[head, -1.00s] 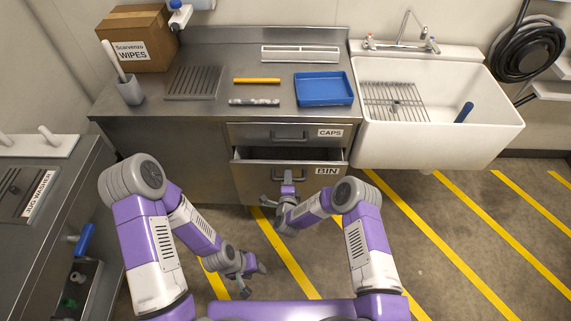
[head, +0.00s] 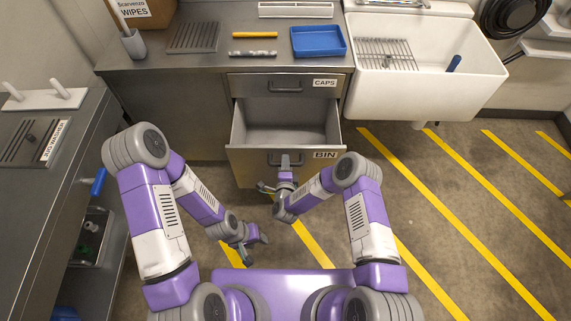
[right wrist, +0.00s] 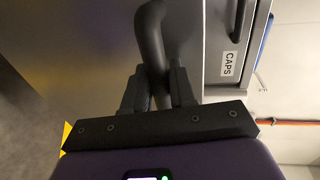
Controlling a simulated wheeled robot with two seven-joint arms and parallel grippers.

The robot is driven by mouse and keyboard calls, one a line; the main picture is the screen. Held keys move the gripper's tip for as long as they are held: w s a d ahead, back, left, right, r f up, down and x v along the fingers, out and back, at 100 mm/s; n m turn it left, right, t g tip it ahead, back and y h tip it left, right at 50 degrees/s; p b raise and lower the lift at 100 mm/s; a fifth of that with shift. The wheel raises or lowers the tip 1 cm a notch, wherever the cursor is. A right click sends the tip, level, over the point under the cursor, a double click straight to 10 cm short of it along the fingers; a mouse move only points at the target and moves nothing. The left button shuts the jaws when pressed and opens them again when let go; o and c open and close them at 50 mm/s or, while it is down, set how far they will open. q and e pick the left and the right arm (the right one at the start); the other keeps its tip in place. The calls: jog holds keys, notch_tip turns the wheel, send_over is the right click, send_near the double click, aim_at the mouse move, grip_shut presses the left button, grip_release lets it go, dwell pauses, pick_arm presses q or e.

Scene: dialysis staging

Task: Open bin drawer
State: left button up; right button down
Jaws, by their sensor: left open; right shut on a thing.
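The bin drawer (head: 287,135) is pulled out below the caps drawer, and its inside shows empty in the head view. Its front carries the BIN label (head: 325,155). My right gripper (head: 285,178) is at the front of this drawer, shut on its handle. In the right wrist view the dark bar handle (right wrist: 152,45) runs between the two fingers of my right gripper (right wrist: 158,85). My left gripper (head: 252,243) is open and empty, low over the floor to the left of the right one, apart from the drawer.
The caps drawer (head: 287,86) above is shut. The counter holds a blue tray (head: 318,42), a yellow bar (head: 255,35) and a grey rack (head: 193,37). A white sink (head: 425,100) stands at right. A jug washer counter (head: 45,170) stands at left. Striped floor is clear at right.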

jog(key=shift+w, duration=0.1)
jog(key=c, duration=1.1)
grip_release()
jog(key=shift+o, duration=0.2)
jog(key=s+r+p, duration=0.1)
jog(key=s+p, duration=0.1)
jog(key=s, duration=0.5)
jog(key=shift+s+r, duration=0.25)
